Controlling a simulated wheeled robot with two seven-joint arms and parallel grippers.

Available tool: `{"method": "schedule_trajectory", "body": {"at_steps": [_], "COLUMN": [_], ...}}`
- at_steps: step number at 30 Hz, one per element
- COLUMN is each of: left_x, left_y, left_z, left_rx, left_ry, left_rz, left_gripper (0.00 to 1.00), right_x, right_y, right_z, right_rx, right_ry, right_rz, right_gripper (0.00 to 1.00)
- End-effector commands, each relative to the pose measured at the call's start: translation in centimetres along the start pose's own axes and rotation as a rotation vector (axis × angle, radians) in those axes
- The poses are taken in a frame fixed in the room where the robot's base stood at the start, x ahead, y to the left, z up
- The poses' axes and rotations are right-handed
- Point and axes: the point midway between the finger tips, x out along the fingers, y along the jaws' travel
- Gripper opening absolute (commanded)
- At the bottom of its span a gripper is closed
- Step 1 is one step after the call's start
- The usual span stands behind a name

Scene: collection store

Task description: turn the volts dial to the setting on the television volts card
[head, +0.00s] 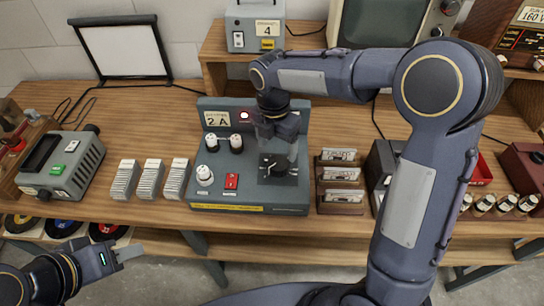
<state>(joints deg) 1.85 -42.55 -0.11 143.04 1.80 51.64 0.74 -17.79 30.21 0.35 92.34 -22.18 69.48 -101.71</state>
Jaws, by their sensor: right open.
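The grey-blue bench unit (250,200) stands mid-table. Its black dial (274,168), on a dark square plate, has a pale pointer mark; its scale is too small to read. My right gripper (277,138) is open, pointing down just above and behind the dial; I cannot tell whether it touches. The television (385,22) stands on the back shelf, cut off by the top edge; no card shows clearly on it. A card reading "160 V" (533,15) is on a wooden set at the top right. My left gripper (112,262) is low at the left, off the table.
The unit also carries a "2 A" card (217,119), white knobs (205,175) and a red switch (231,181). Card stacks (152,178) stand left, cassette racks (340,180) right. A grey box with a "4" card (268,28) is behind. My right arm crosses the right side.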

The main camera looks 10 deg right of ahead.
Motion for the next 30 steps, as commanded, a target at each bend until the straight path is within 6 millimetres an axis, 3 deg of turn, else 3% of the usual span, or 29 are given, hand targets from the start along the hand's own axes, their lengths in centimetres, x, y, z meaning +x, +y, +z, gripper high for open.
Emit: {"method": "schedule_trajectory", "body": {"at_steps": [9,21,30], "left_x": [-0.4,-0.5,-0.5], "left_y": [0.2,0.2,0.2], "left_z": [-0.2,-0.2,-0.2], "left_rx": [0.0,0.0,0.0], "left_ry": [0.0,0.0,0.0], "left_rz": [0.0,0.0,0.0], "left_gripper": [0.36,0.36,0.36], "right_x": [4.8,5.9,5.9], "right_y": [-0.1,-0.1,-0.1], "right_z": [-0.1,0.0,0.0], "right_rx": [0.002,0.004,0.004], "right_ry": [0.002,0.001,0.001], "right_rz": [-0.003,0.0,0.0], "right_gripper": [0.74,0.74,0.37]}}
